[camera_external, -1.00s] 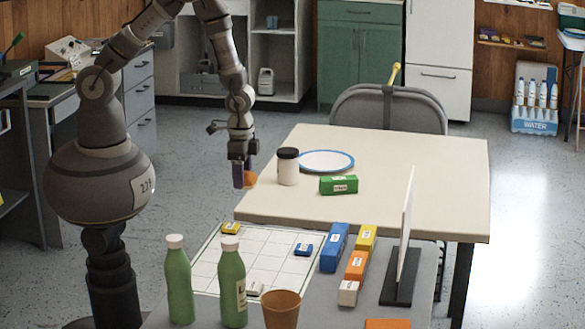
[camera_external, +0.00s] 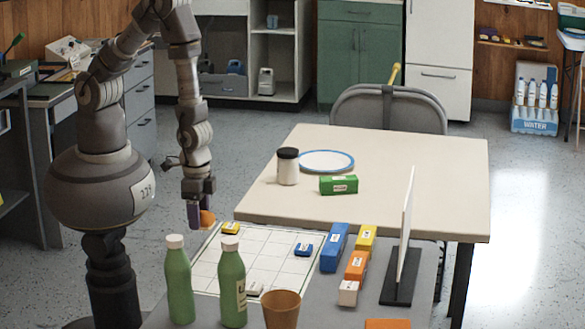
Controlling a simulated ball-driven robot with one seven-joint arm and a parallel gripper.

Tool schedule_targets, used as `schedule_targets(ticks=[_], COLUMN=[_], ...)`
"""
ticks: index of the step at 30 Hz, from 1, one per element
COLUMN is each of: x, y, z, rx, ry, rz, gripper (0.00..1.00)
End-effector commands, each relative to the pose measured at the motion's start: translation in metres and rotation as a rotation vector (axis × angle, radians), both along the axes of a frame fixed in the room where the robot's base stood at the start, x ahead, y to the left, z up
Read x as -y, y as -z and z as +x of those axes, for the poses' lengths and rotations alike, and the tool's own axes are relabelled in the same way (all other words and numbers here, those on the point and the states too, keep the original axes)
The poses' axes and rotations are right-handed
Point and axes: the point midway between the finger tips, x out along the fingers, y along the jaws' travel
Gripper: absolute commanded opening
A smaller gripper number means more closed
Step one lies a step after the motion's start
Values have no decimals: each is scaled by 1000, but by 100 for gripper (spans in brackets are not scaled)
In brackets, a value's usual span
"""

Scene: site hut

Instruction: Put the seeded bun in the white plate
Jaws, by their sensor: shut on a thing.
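My gripper (camera_external: 201,216) hangs pointing down at the left, just beyond the far left corner of the grid board. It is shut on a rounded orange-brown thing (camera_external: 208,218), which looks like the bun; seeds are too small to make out. A finger hides part of it. The white plate (camera_external: 327,161) with a blue rim lies on the cream table and looks empty. My gripper is well to the left of the plate and nearer the camera.
A white jar with a dark lid (camera_external: 288,168) and a green box (camera_external: 338,185) stand close to the plate. Green bottles (camera_external: 232,284), a brown cup (camera_external: 282,309), coloured blocks (camera_external: 334,247) and an upright white panel (camera_external: 405,235) occupy the grey table. The cream table's right side is clear.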

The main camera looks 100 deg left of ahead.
Motion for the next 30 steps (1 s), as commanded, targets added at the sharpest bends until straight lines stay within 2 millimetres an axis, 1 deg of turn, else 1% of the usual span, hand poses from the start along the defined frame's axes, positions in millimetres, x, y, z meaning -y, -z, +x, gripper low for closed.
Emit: schedule_targets(ticks=[2, 5, 9, 12, 15, 23, 27, 30], x=[6, 14, 27, 35, 41, 48, 47, 47], y=[5, 10, 15, 17, 18, 18, 47, 55], z=[8, 35, 79, 106, 125, 148, 146, 147], rx=[4, 7, 6, 5, 4, 2, -1, 1], ry=[1, -1, -1, -1, -1, 0, 0, 0], rz=[-1, -2, -1, -1, 0, 0, 1, 0], gripper=[28, 28, 28, 28, 28, 28, 28, 28])
